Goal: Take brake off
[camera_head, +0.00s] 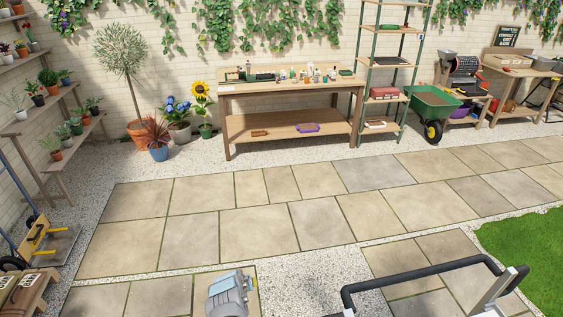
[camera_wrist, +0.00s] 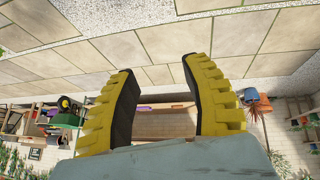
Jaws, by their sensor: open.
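My gripper (camera_wrist: 160,95) shows in the wrist view with its two yellow, ribbed fingers spread apart and nothing between them. The wrist picture is upside down, with the paving at the top. In the head view a grey part of my arm shows at the bottom edge; my fingers do not show there. A black bar with a light metal bracket (camera_head: 430,276) stands at the bottom right of the head view. I cannot tell which part, if any, is a brake. A wheeled cart (camera_head: 38,238) with yellow handles stands at the left edge.
A wooden workbench (camera_head: 290,90) with pots and bottles stands against the back wall. A green shelf rack (camera_head: 388,75) and a green wheelbarrow (camera_head: 433,103) stand to its right. Plant shelves (camera_head: 75,130) line the left wall. The stone paving (camera_head: 262,232) in the middle is clear.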

